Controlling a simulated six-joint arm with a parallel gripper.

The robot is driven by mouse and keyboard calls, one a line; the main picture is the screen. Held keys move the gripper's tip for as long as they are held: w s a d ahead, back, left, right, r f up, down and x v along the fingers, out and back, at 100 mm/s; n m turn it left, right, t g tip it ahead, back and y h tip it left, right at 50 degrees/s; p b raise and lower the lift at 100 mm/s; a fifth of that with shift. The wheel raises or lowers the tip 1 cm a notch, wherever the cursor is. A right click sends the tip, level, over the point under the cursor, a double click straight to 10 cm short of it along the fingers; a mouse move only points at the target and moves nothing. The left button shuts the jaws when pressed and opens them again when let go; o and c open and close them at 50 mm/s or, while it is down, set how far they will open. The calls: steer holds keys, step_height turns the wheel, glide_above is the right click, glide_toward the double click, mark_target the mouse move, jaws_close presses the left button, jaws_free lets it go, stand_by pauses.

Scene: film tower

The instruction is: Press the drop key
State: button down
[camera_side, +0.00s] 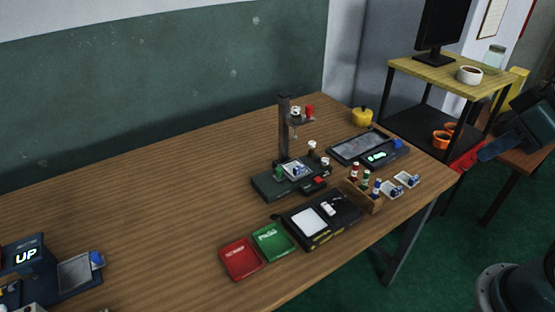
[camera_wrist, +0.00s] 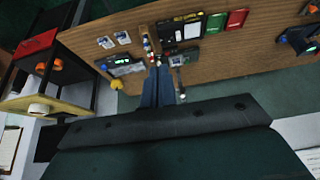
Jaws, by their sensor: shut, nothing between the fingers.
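The film tower (camera_side: 284,130) stands on a dark base (camera_side: 265,188) on the wooden table in the side view. A small red key (camera_side: 318,181) sits on the base's front right part; any label is too small to read, so I cannot tell whether it is the drop key. In the wrist view the tower's base (camera_wrist: 184,57) lies beside my fingers, and the key is not clear. My gripper (camera_wrist: 159,70) is shut and empty, its blue fingers together.
A red tray (camera_side: 240,260) and green tray (camera_side: 273,243) lie at the front. A wooden rack (camera_side: 362,195) of small bottles and a flat dark device (camera_side: 365,146) stand right of the tower. The table's middle left is clear.

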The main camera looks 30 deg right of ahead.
steer(key=m+t+y, duration=0.2)
steer(key=m+t, duration=0.1)
steer(key=m, duration=2.2)
glide_above(318, 180)
step_height(318, 180, down, 22)
steer(key=shift+s+d, duration=0.35)
steer(key=shift+s, duration=0.05)
steer(key=shift+f, duration=0.2)
steer(key=shift+f, duration=4.25)
